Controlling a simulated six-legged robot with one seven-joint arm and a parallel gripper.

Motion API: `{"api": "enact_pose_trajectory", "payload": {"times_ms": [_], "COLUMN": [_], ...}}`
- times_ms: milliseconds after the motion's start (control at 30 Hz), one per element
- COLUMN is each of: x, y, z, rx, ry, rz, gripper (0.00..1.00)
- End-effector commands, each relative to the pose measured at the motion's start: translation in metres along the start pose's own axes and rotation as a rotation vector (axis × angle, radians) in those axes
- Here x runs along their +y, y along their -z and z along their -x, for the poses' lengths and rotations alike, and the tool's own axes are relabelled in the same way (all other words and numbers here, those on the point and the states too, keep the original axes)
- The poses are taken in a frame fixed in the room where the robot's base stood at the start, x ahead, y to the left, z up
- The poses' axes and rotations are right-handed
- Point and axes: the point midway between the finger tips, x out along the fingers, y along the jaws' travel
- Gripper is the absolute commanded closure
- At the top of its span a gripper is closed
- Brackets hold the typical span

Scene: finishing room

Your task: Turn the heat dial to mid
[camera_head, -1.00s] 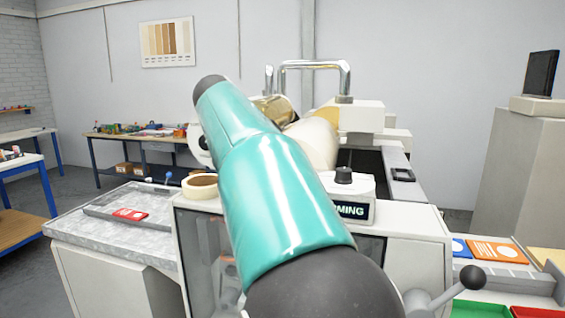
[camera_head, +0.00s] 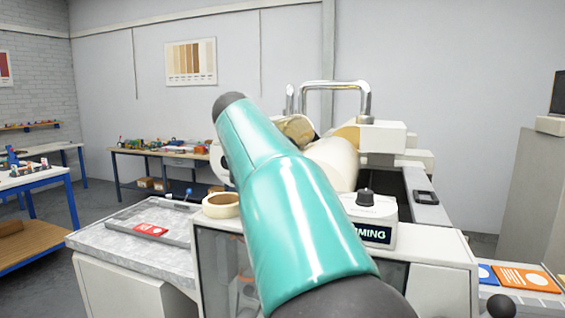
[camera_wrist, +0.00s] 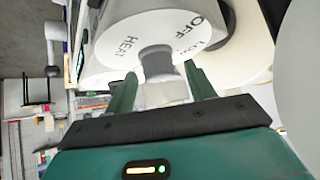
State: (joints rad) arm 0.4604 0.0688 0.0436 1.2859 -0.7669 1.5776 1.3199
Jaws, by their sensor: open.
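In the wrist view the heat dial (camera_wrist: 135,38) is a large white round face marked HEAT, OFF and LOW. Its grey grip (camera_wrist: 157,65) stands between the two green fingers of my gripper (camera_wrist: 158,76). The jaws are apart, with a gap visible around the grip; I cannot tell if either finger touches it. A pointer and a mid mark cannot be made out. In the head view my teal arm hides the gripper and the dial's face.
A white machine has a black knob (camera_head: 366,197) above a display (camera_head: 368,233) ending in MING. A chrome handle (camera_head: 335,84) rises behind. Workbenches stand at the back left.

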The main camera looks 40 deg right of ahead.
Motion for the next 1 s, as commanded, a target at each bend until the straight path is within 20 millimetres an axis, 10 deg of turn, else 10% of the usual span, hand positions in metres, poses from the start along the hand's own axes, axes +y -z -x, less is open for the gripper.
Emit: {"api": "enact_pose_trajectory", "payload": {"times_ms": [500,1000], "x": [-0.001,0.0], "y": [-0.001,-0.001], "z": [0.107,0.127], "rx": [-0.001,-0.001], "ry": [0.003,-0.001], "rz": [0.002,0.0], "gripper": [0.46,0.46]}}
